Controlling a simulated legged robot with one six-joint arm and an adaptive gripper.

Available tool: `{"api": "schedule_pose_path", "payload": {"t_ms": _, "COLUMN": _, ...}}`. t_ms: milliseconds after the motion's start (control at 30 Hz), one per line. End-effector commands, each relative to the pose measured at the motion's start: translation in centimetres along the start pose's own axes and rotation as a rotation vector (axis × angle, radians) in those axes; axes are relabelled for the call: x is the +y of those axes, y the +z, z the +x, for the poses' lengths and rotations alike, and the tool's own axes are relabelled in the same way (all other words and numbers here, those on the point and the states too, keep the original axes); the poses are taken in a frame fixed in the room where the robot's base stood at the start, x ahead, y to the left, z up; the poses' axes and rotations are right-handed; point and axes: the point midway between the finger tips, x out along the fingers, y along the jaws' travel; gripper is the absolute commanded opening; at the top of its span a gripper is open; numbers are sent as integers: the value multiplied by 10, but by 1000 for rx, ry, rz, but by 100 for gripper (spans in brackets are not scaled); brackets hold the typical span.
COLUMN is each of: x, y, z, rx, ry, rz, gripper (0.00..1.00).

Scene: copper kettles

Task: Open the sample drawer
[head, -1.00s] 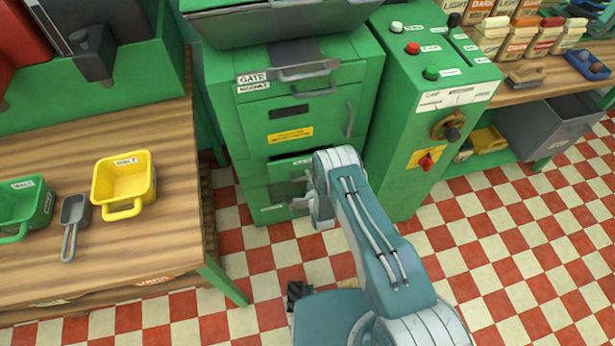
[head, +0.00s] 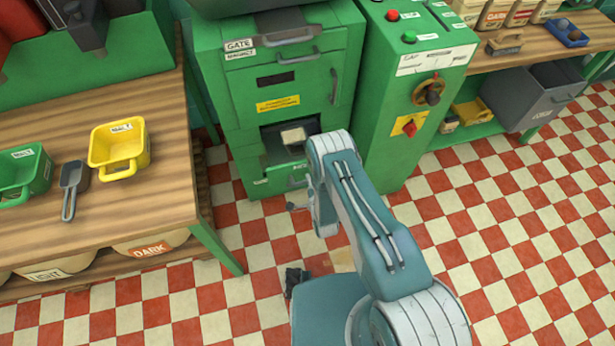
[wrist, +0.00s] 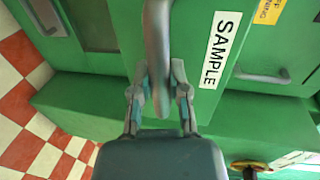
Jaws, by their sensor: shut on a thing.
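The sample drawer (head: 270,181) is low in the green machine and stands pulled out, with a dark opening above it. A pale block-like thing (head: 293,136) shows in that opening. In the wrist view, the white SAMPLE label (wrist: 221,50) is on the green drawer front, beside a grey bar handle (wrist: 157,35). My gripper (wrist: 161,82) is shut on this handle, one finger on each side. In the head view my arm hides part of the drawer front and most of the gripper.
The green control cabinet (head: 405,150) with knobs stands close on the right. A wooden table (head: 150,205) with a yellow scoop bin (head: 119,149) is on the left. Checkered floor (head: 510,240) is free at the right. A small dark object (head: 296,280) is near my body.

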Motion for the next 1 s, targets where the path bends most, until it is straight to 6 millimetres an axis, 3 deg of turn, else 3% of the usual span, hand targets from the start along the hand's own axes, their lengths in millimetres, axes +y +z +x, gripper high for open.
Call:
{"api": "schedule_pose_path", "payload": {"t_ms": 267, "x": 6, "y": 1, "z": -4, "rx": -3, "ry": 17, "rz": 0, "gripper": 0}}
{"api": "schedule_pose_path", "payload": {"t_ms": 300, "x": 6, "y": 1, "z": -4, "rx": -3, "ry": 17, "rz": 0, "gripper": 30}}
{"api": "schedule_pose_path", "payload": {"t_ms": 367, "x": 6, "y": 1, "z": -3, "rx": -3, "ry": 16, "rz": 0, "gripper": 57}}
{"api": "schedule_pose_path", "payload": {"t_ms": 767, "x": 2, "y": 0, "z": -4, "rx": -1, "ry": 6, "rz": 0, "gripper": 57}}
{"api": "schedule_pose_path", "payload": {"t_ms": 1000, "x": 3, "y": 0, "z": -39, "rx": -1, "ry": 10, "rz": 0, "gripper": 57}}
